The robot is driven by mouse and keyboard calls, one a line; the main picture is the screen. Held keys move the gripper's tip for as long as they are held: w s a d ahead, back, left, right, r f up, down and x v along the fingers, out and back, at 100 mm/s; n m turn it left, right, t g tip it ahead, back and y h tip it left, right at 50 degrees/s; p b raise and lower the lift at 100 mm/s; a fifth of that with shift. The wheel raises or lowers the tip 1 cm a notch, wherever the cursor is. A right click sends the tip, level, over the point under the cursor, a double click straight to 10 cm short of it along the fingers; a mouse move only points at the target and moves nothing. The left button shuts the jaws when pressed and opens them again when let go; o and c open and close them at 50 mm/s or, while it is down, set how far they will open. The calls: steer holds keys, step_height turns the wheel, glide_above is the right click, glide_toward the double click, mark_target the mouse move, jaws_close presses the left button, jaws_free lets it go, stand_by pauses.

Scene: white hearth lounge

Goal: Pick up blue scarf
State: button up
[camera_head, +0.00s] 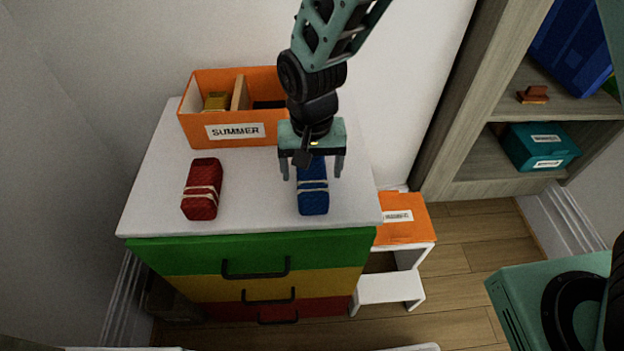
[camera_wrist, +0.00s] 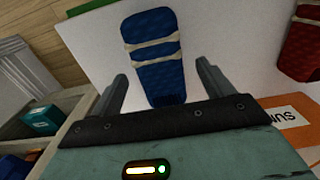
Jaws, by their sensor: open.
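The blue scarf (camera_head: 313,195) is a rolled bundle with two pale bands. It lies on the white top of the dresser (camera_head: 250,185), near its right side. My gripper (camera_head: 313,172) is above the far part of the scarf, with one finger on each side of it. In the wrist view the blue scarf (camera_wrist: 154,55) reaches in between the open fingers of my gripper (camera_wrist: 165,88). The fingers do not appear to touch it. The gripper hides the scarf's far end in the head view.
A red rolled bundle (camera_head: 203,188) lies left on the dresser top. An orange box (camera_head: 197,128) labelled SUMMER stands behind, close to my gripper. An orange labelled box (camera_head: 410,226) is on a white step stool at right. A shelf unit (camera_head: 480,170) stands further right.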

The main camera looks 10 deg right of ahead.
mark_target(312, 174)
step_height(312, 174, down, 4)
steer(key=shift+f+p, duration=0.1)
steer(key=shift+p, duration=0.2)
steer(key=c, duration=1.1)
